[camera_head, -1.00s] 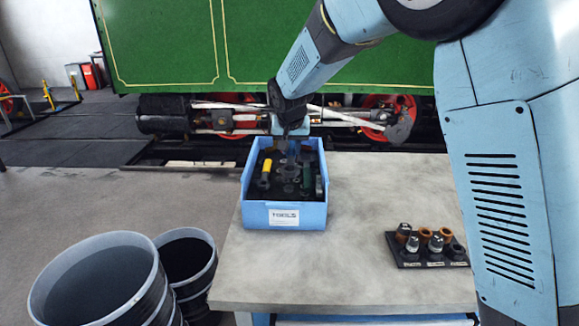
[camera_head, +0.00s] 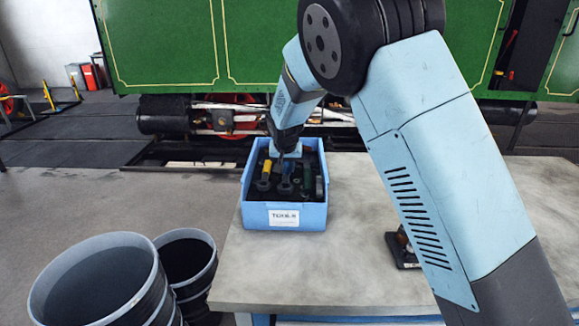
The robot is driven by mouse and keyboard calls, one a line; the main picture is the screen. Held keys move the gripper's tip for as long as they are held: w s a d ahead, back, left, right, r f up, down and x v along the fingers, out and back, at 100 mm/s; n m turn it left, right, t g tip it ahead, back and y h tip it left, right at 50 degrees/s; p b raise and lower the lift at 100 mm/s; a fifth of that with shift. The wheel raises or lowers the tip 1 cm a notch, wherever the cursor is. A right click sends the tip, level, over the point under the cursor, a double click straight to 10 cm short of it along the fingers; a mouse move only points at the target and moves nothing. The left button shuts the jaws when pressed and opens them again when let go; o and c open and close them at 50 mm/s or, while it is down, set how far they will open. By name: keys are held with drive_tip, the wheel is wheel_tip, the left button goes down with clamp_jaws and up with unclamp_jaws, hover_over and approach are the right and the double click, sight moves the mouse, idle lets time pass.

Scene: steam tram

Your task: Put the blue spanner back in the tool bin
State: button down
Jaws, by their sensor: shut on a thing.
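The blue tool bin (camera_head: 284,215) stands on the grey workbench near its left edge, with a white label on its front. Inside it lie a yellow-handled tool (camera_head: 266,171), a green-handled tool (camera_head: 307,178) and other dark tools. My gripper (camera_head: 286,160) points down into the bin and is shut on the blue spanner (camera_head: 286,186). The spanner stands roughly upright between the yellow and green tools. Its upper end is hidden by the gripper, and I cannot tell whether its lower end touches the bin floor.
The workbench (camera_head: 290,275) is clear in front of the bin. A dark socket rack (camera_head: 399,247) at the right is mostly hidden behind my arm. Black buckets (camera_head: 100,290) stand on the floor at the left. The green tram (camera_head: 160,45) stands behind.

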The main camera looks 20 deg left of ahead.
sight(286, 178)
drive_tip(key=shift+f, duration=0.15)
drive_tip(key=c, duration=1)
unclamp_jaws()
drive_tip(key=shift+s+d+f, duration=0.1)
drive_tip(key=shift+f, duration=0.05)
drive_tip(key=shift+o, duration=0.7)
drive_tip(key=shift+d+f, duration=0.1)
drive_tip(key=shift+s+r, duration=0.1)
drive_tip(key=shift+r, duration=0.45)
drive_tip(key=v, duration=1.1)
drive_tip(key=shift+r, duration=0.35)
